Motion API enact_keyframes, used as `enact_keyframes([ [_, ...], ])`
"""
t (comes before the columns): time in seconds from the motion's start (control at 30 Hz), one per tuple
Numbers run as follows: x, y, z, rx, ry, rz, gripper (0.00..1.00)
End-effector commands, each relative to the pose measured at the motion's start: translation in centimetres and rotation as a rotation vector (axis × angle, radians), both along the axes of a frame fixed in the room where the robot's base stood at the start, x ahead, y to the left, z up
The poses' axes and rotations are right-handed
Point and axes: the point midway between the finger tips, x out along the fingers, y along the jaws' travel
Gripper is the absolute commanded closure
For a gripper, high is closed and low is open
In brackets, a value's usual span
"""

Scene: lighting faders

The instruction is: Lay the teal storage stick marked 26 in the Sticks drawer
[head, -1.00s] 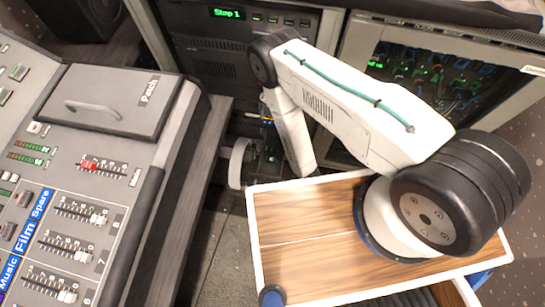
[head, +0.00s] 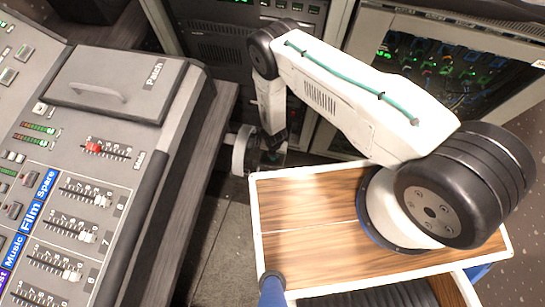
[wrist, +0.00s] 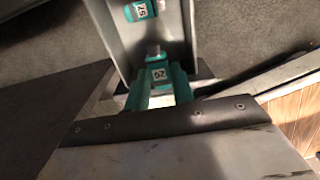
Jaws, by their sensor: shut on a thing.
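In the wrist view a teal storage stick (wrist: 158,76) with a white label that reads as 26 sits between the teal fingers of my gripper (wrist: 161,92), which is shut on it. A narrow grey open drawer or tray (wrist: 105,22) lies beyond and under the stick; I cannot read a name on it. A second teal stick (wrist: 140,10), its label upside down and perhaps 57, lies inside it. I cannot tell whether the held stick touches the drawer floor. In the head view my gripper (head: 268,158) is small and dark beside the console, and the stick cannot be made out.
The mixing console (head: 120,190) with faders and a closed Patch lid (head: 115,80) fills the left. Dark equipment racks (head: 440,75) stand behind. Grey floor (head: 222,235) shows between the console and my wooden-topped base.

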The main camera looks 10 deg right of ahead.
Motion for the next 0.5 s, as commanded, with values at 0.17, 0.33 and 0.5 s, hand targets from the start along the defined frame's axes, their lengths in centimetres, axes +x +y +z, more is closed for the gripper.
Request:
enact_keyframes([
  [0.17, 0.7, 0.5, -2.0, -0.001, 0.003, 0.000, 1.00],
  [0.33, 0.7, 0.5, -3.3, -0.001, 0.001, -0.001, 1.00],
  [0.5, 0.6, 0.4, -5.6, -0.001, 0.001, -0.001, 1.00],
])
